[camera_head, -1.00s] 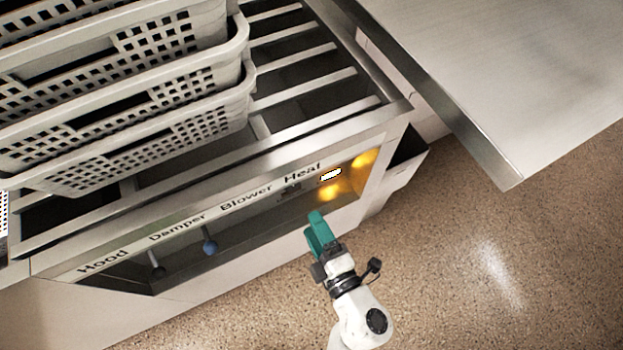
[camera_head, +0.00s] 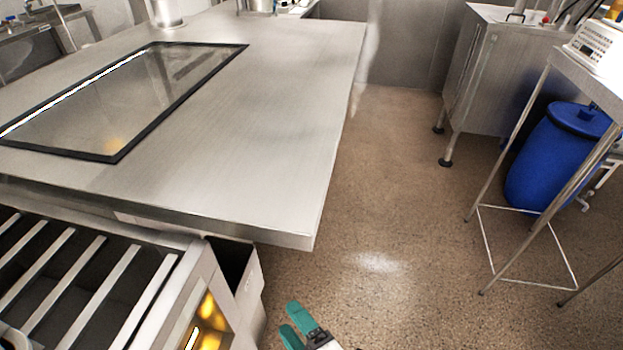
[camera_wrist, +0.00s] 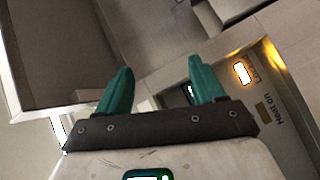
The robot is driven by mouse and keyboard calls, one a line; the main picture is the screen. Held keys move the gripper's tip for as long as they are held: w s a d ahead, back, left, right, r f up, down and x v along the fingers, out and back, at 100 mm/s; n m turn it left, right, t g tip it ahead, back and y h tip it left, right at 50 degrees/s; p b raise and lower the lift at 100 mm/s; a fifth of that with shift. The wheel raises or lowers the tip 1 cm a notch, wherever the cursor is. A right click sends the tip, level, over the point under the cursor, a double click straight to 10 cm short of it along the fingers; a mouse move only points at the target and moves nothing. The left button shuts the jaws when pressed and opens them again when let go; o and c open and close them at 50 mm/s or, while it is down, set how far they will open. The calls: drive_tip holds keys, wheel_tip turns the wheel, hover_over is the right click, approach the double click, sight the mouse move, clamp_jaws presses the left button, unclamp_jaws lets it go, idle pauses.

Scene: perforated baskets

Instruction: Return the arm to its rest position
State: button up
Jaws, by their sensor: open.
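My gripper (camera_head: 303,326) shows at the bottom edge of the head view, with its green fingers over the floor, to the right of the slatted unit's lit panel. In the wrist view my gripper (camera_wrist: 162,92) has its two green fingers spread wide apart. Nothing is between them. The lit panel (camera_wrist: 275,85), with a "Heat on" label, lies beyond the right finger in that view. Most of my arm is out of the head view.
The slatted unit (camera_head: 122,287) stands at the lower left, beside a large steel table (camera_head: 270,120) with a dark-framed glass pane (camera_head: 130,95). A steel-legged stand (camera_head: 528,190) and a blue barrel (camera_head: 560,155) are at right. The floor (camera_head: 400,200) between is open.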

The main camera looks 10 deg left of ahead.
drive_tip(key=w+d+r+m+h+p, duration=0.2)
drive_tip(key=d+m+h, duration=0.45)
drive_tip(key=d, duration=0.65)
drive_tip(key=w+d+r+m+h+p, duration=0.1)
drive_tip(key=d+m+h+p, duration=0.1)
drive_tip(key=d+m+h, duration=0.8)
drive_tip(key=s+d+m+g+y+p, duration=0.25)
drive_tip(key=s+d+g, duration=0.25)
drive_tip(key=s+d, duration=0.4)
drive_tip(key=s+d+r+m+g+y+p, duration=0.1)
drive_tip(key=s+m+g, duration=0.1)
drive_tip(key=s, duration=0.4)
drive_tip(key=s+d+r+m+g+y+p, duration=0.1)
drive_tip(key=s+m+g, duration=0.1)
drive_tip(key=s+g, duration=0.2)
drive_tip(key=s, duration=0.3)
drive_tip(key=shift+d+r, duration=0.15)
drive_tip(key=shift+r, duration=0.15)
